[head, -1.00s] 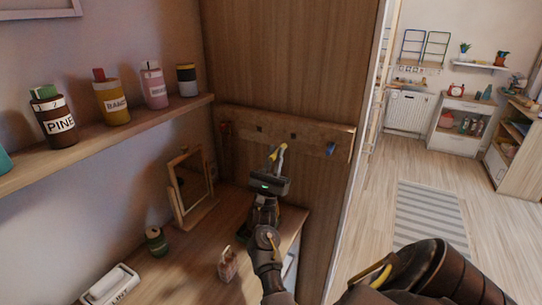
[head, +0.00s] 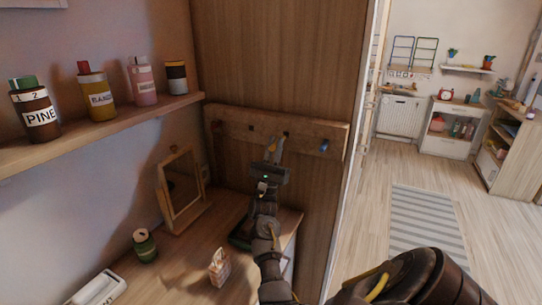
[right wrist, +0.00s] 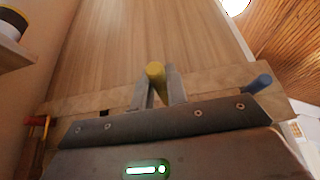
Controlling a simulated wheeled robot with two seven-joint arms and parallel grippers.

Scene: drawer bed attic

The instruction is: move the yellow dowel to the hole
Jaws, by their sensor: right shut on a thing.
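My right gripper (head: 273,150) is in front of the wooden peg board (head: 235,122) on the wardrobe-like panel. In the right wrist view the yellow dowel (right wrist: 155,72) stands between the two fingers (right wrist: 158,88), which are shut on it. Its end rises above the fingertips. In the head view the dowel is hard to make out at the fingertips. A dark hole (head: 286,134) shows in the board just right of the fingertips. Another hole (right wrist: 104,113) shows left of the fingers in the right wrist view. I cannot tell whether the dowel touches the board. My left gripper is not in view.
A blue dowel (head: 324,145) sticks out at the board's right, a red one (head: 216,125) at its left. Below are a small mirror (head: 181,188), a green jar (head: 145,245) and a patterned box (head: 219,268). A shelf (head: 110,128) with bottles is at left.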

